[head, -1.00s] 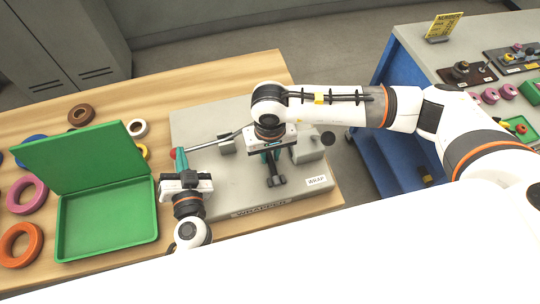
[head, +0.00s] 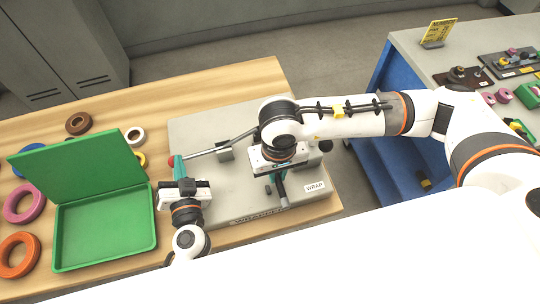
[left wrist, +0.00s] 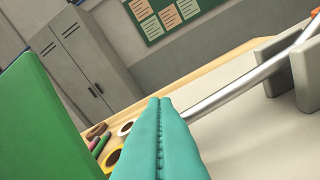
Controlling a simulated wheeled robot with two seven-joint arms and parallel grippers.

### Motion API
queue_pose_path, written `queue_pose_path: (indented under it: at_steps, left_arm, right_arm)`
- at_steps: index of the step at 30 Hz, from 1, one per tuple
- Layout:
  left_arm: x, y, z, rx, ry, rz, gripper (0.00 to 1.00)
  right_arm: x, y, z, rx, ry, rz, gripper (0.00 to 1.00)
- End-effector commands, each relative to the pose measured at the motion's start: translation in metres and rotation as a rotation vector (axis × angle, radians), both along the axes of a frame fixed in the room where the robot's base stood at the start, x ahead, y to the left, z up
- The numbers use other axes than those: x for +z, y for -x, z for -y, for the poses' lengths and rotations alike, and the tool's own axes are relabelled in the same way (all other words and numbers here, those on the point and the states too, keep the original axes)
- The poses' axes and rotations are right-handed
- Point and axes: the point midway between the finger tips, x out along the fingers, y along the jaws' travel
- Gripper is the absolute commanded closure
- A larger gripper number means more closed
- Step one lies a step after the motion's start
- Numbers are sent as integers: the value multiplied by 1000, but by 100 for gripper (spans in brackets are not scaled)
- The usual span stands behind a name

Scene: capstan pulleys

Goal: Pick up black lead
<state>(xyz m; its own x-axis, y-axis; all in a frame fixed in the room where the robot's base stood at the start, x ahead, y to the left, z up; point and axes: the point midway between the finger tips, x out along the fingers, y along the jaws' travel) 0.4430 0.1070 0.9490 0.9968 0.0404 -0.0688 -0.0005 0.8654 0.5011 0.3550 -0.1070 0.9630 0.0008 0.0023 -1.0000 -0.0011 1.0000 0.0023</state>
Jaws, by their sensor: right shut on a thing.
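My right gripper (head: 279,185) is low over the right part of the grey WRAPPER board (head: 225,204), with its teal fingers pointing down. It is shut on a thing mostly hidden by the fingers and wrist. A small dark part (head: 284,202), likely of the black lead, shows at the fingertips. My left gripper (head: 179,167) is at the board's left edge, beside the red knob (head: 171,161) of a metal rod (head: 208,150). Its teal fingers are together in the left wrist view (left wrist: 158,105), with the rod (left wrist: 235,88) behind them.
An open green case (head: 105,262) stands left of the board. Several coloured rings, such as a pink one (head: 25,203) and an orange one (head: 18,255), lie around it. A grey bench (head: 420,62) with blue sides stands at the right. Grey blocks hold the rod.

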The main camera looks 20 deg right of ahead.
Motion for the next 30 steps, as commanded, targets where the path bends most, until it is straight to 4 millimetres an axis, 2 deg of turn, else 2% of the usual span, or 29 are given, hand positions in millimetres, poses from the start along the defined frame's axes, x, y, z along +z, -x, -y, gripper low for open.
queue_pose_path:
  at_steps: [1,6,9,13,19,30]
  left_arm:
    - [-6,2,-2,5,-3,-12,100]
    - [-6,2,-2,5,-3,-12,100]
    - [-6,2,-2,5,-3,-12,100]
    - [-6,2,-2,5,-3,-12,100]
    - [-6,2,-2,5,-3,-12,100]
    - [-6,2,-2,5,-3,-12,100]
  right_arm:
    - [-1,16,2,5,-1,-4,100]
    - [-1,65,7,5,-1,-4,100]
    - [-1,88,9,4,-1,-3,100]
    - [-1,109,12,2,0,-2,100]
    - [-1,123,14,0,0,-1,100]
    - [-1,125,14,-1,0,0,100]
